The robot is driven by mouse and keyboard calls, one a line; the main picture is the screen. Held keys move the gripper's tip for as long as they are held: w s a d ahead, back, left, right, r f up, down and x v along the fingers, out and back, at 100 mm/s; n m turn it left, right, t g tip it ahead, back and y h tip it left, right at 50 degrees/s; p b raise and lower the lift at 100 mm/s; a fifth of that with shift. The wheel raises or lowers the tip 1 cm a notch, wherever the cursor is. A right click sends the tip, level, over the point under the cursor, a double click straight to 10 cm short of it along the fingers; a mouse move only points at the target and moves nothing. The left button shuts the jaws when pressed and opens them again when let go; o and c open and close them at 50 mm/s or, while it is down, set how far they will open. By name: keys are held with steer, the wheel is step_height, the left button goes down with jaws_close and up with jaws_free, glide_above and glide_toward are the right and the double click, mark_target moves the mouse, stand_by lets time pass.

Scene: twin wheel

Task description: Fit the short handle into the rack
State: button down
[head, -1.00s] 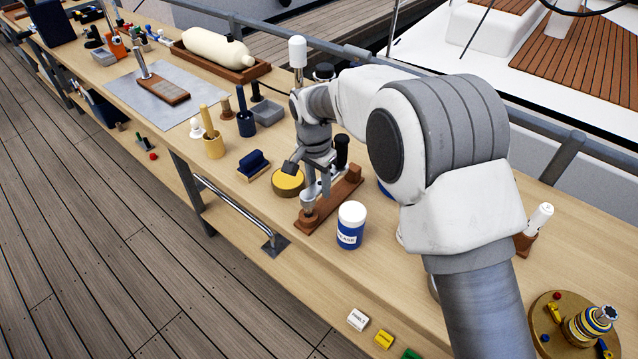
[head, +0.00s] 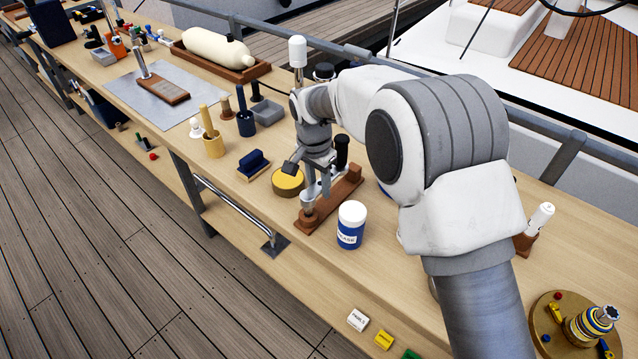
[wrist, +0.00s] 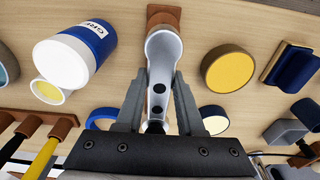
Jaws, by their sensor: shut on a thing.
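The short handle (wrist: 163,60) is a silver metal arm with dark round holes, seen end-on along its length in the wrist view. In the head view its black grip (head: 342,150) stands upright to the right of my gripper (head: 316,176). My gripper is shut on the handle, with one grey finger on each side. The rack (head: 338,201) is a brown wooden base with raised blocks at its ends. The handle's silver head is over the rack's near-left block, touching or very close to it; whether it is seated I cannot tell. My gripper hides part of the rack.
A blue and white grease tub (head: 350,226) stands close to the rack's near right side. A yellow-topped round tin (head: 288,181) is close on the left, with a navy brush (head: 253,163) beyond it. The bench front left of the rack is clear.

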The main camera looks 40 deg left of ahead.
steer(key=shift+f+b, duration=1.1)
steer(key=shift+f, duration=0.6)
steer(key=shift+c, duration=2.2)
jaws_free()
step_height(320, 180, up, 17)
steer(key=s+p, duration=0.1)
steer(key=shift+s+r, duration=0.2)
steer(key=shift+s, duration=0.2)
